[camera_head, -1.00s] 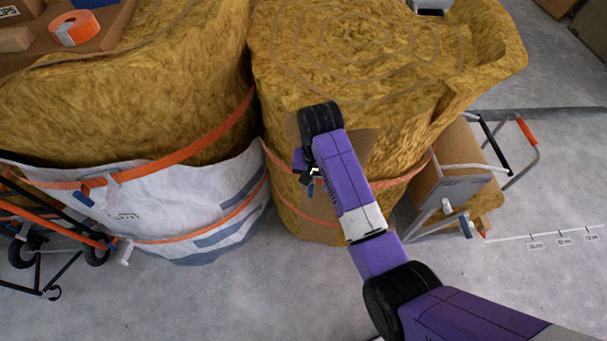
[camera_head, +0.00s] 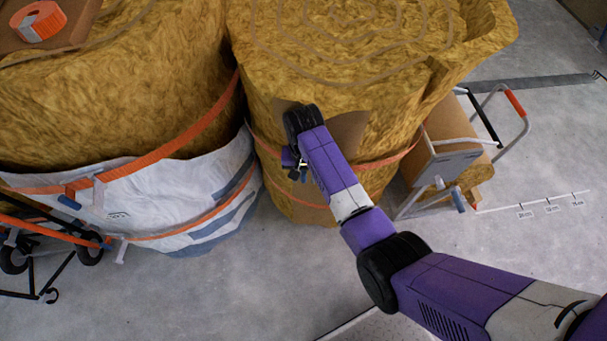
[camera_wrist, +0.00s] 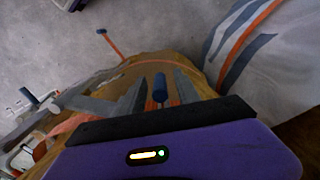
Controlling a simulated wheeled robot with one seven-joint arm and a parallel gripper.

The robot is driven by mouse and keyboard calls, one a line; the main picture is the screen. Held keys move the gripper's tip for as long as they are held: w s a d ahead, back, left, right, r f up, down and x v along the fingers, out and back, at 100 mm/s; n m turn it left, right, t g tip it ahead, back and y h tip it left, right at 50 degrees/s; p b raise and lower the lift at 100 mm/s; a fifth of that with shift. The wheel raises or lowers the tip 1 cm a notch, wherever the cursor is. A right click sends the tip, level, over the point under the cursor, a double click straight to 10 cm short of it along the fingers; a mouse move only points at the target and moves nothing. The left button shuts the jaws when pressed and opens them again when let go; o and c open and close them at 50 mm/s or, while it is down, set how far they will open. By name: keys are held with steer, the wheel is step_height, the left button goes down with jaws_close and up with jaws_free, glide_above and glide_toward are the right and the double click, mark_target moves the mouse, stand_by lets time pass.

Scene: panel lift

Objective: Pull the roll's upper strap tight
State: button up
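The tan insulation roll (camera_head: 350,85) stands upright in the middle of the head view. An orange upper strap (camera_head: 392,160) runs round it, with a lower orange strap (camera_head: 281,194) beneath. My gripper (camera_head: 300,172) is at the roll's front left, at about the upper strap's height. In the wrist view my gripper (camera_wrist: 161,95) is open, its grey fingers either side of a blue handle (camera_wrist: 160,86). An orange strap piece shows by the handle. I cannot tell whether the fingers touch it. My wrist hides part of the upper strap.
A second roll in a white wrap (camera_head: 180,200) stands close on the left, with its own orange straps. A carton (camera_head: 443,150) on a metal-framed cart stands to the right. A black-framed trolley (camera_head: 45,255) is at lower left. The floor in front is clear.

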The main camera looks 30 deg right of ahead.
jaws_close()
stand_by(1.4)
